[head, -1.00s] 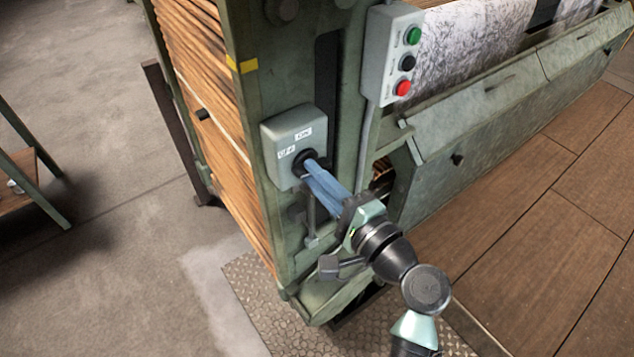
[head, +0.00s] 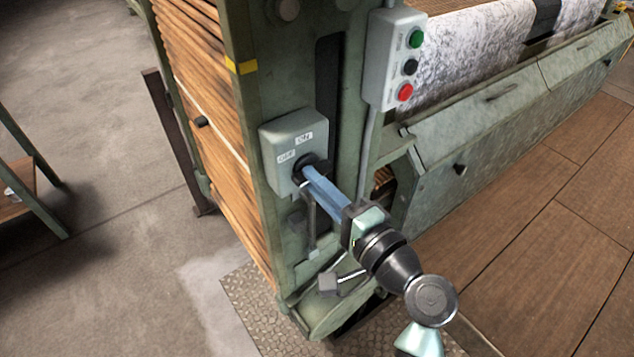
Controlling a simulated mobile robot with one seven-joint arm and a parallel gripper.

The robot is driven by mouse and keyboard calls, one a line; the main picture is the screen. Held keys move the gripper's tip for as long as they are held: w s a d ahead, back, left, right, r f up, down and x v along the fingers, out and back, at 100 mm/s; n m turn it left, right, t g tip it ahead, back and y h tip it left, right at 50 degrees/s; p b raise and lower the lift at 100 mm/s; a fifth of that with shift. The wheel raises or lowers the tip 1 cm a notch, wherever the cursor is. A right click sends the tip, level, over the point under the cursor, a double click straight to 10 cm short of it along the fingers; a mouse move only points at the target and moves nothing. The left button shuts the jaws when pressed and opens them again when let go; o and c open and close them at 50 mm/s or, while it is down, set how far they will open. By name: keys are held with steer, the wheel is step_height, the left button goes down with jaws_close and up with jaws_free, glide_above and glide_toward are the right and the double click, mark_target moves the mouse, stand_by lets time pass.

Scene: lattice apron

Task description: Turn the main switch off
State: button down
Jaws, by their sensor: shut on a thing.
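The main switch is a grey-green box (head: 283,137) on the near end post of the machine, with a black round knob (head: 304,160) on its front. White labels above and left of the knob appear to read ON and OFF. My gripper (head: 308,174), with long blue fingers, reaches in from the lower right and is shut on the knob. The fingertips cover much of the knob, so which label it points to cannot be told.
A control box (head: 393,62) with green, black and red buttons hangs to the upper right. A lever (head: 328,284) sticks out below my gripper. The machine's long front panel (head: 480,125) runs off to the right. Open wooden floor (head: 540,220) lies at the right.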

steer(key=c, duration=0.9)
jaws_free()
steer(key=shift+o, duration=0.2)
steer(key=p+v, duration=0.1)
steer(key=v, duration=1.2)
